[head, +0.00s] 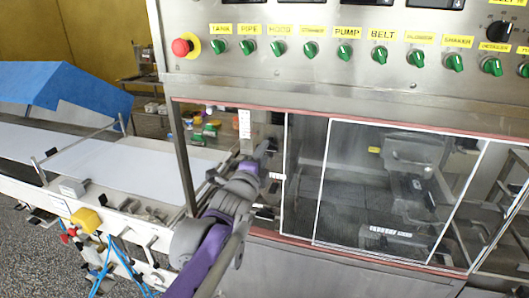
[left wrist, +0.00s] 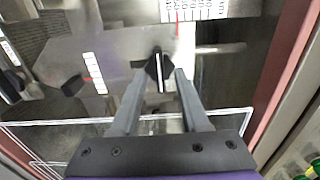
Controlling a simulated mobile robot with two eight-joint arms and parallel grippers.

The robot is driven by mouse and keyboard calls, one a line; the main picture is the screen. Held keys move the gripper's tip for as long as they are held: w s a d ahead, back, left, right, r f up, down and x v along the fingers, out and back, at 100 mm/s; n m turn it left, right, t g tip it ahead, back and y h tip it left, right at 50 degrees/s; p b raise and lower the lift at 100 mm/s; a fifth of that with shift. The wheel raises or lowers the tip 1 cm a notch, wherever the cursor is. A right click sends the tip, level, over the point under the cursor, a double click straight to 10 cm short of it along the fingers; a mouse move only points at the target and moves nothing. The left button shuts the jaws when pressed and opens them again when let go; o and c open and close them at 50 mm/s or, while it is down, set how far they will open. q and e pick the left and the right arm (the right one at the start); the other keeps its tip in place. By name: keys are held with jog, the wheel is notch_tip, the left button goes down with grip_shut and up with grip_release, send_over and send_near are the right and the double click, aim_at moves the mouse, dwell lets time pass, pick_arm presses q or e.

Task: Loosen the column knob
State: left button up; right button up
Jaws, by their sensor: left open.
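A dark knob (left wrist: 158,66) with a white line across it sits on a metal plate in the left wrist view, below a printed scale (left wrist: 196,10). I take it to be the column knob. My left gripper (left wrist: 163,74) is open, with its two fingertips on either side of the knob's lower part. I cannot tell whether they touch it. In the head view my left gripper (head: 262,150) reaches into the machine's opening near a white scale strip (head: 244,124); the knob is hard to make out there. My right gripper is not in view.
A control panel with green switches (head: 344,51) and a red emergency button (head: 181,47) is above the opening. Clear, white-edged window panels (head: 330,185) stand right of the gripper. A white conveyor belt (head: 130,170) is at the left. Another plate with a small scale (left wrist: 94,72) is left of the knob.

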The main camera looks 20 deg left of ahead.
pick_arm(q)
jog(key=shift+w, duration=0.55)
grip_shut()
